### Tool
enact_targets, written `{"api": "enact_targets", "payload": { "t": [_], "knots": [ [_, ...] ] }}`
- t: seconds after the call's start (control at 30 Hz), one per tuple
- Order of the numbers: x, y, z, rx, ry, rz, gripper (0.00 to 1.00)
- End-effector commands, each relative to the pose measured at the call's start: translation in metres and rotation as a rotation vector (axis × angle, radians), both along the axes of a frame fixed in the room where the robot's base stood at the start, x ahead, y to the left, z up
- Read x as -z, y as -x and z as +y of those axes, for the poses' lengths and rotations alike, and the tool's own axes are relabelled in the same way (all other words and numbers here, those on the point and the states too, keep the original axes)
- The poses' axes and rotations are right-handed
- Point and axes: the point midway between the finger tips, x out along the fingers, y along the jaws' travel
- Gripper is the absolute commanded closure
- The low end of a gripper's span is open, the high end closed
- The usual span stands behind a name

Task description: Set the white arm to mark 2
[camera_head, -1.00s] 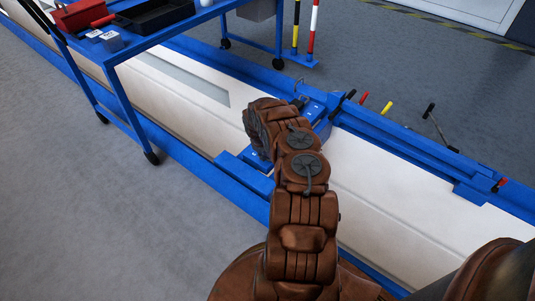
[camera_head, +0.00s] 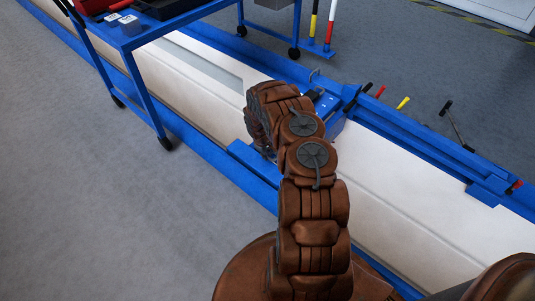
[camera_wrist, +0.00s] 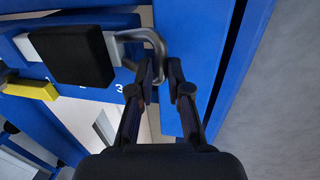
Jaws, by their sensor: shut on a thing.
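In the wrist view, my gripper (camera_wrist: 162,90) has its two dark fingers closed on a bent grey metal handle (camera_wrist: 150,42). The handle comes out of a short white piece (camera_wrist: 112,47), probably the white arm, partly covered by a black block (camera_wrist: 72,55). The white piece lies across a blue plate with a printed mark 3 (camera_wrist: 119,89); a fainter mark to its left is hard to read. In the head view, the blue housing (camera_head: 327,103) shows beyond my brown arm, which hides my fingers and the held handle.
In the head view, a blue trolley (camera_head: 140,90) stands at the upper left. Red and yellow handles (camera_head: 403,103) line the far blue rail. Grey floor (camera_head: 90,200) at lower left is clear.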

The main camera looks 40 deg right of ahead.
Motion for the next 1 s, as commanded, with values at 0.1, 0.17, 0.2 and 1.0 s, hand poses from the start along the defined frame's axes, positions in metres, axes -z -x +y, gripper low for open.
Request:
{"api": "enact_targets", "payload": {
  "t": [0.1, 0.17, 0.2, 1.0],
  "knots": [
    [0.001, -0.002, 0.001, -0.004, 0.000, -0.004, 0.75],
    [0.001, -0.002, 0.001, -0.003, 0.000, -0.005, 0.69],
    [0.001, -0.002, 0.000, -0.003, 0.000, -0.004, 0.65],
    [-0.040, -0.001, 0.007, -0.003, 0.002, -0.004, 0.61]
  ]
}}
